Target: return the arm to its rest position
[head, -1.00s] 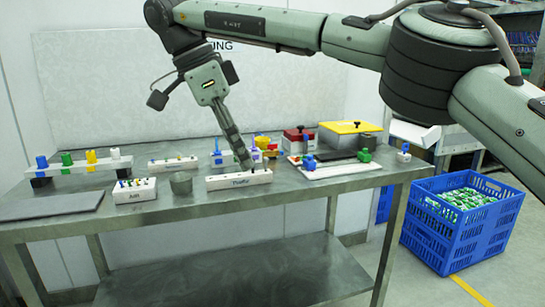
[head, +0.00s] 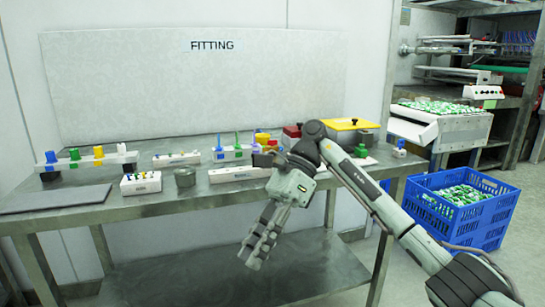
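My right gripper (head: 252,258) hangs in front of the table's front edge, pointing down and to the left. Its fingers lie close together and look shut, with nothing visible between them. My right arm comes in from the lower right and bends at the wrist, which covers part of the table's right side. The steel table (head: 130,210) stands behind the gripper, which appears clear of it. My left gripper is not in view.
On the table are a rack with coloured pegs (head: 87,158), a small block of pegs (head: 141,182), a grey cup (head: 185,177), a long white block (head: 238,174) and a yellow-lidded box (head: 350,125). A blue crate (head: 460,215) stands on the floor at right.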

